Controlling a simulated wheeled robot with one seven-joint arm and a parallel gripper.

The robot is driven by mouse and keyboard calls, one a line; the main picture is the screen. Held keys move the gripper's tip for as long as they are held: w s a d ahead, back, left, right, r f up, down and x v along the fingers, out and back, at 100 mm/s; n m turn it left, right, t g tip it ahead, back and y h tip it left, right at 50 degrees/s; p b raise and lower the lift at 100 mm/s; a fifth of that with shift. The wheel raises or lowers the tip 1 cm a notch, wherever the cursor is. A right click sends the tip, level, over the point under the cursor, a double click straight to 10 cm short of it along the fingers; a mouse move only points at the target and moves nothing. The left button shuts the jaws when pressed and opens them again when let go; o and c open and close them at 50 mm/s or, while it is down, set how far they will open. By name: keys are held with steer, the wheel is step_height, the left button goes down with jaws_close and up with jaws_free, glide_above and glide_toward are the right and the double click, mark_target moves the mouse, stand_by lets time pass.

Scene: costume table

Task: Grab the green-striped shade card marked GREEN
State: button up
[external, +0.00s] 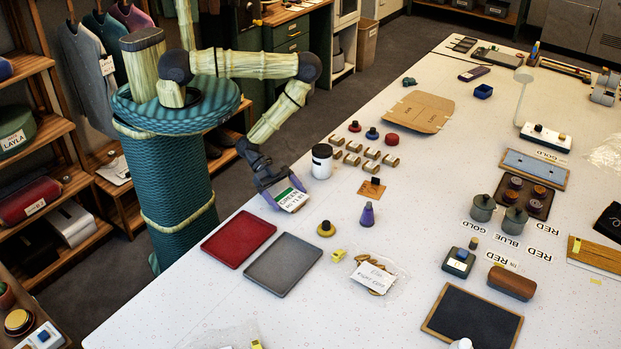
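The shade card (292,201) is white with a green stripe and dark lettering that appears to start with GREEN. It is at the near left edge of the white table, left of the white jar. My gripper (284,187) reaches down over the table edge right at the card, and its dark fingers partly cover the card's upper side. I cannot tell whether the fingers are closed on the card or only around it, nor whether the card rests on the table.
A white jar with a black lid (322,162) stands close to the right of my gripper. A red tray (238,239) and a grey tray (284,265) lie in front.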

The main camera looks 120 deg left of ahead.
mark_target(287, 196)
stand_by(0.3)
steer(key=shift+r, duration=0.1)
steer(key=shift+c, duration=0.6)
steer(key=shift+r+b, duration=0.3)
steer(key=shift+r, duration=0.25)
step_height(287, 196, up, 8)
steer(key=p, duration=0.2)
steer(key=shift+f+p, duration=0.2)
steer(key=shift+p, duration=0.1)
steer(key=shift+r+p, duration=0.6)
steer(key=shift+p, duration=0.05)
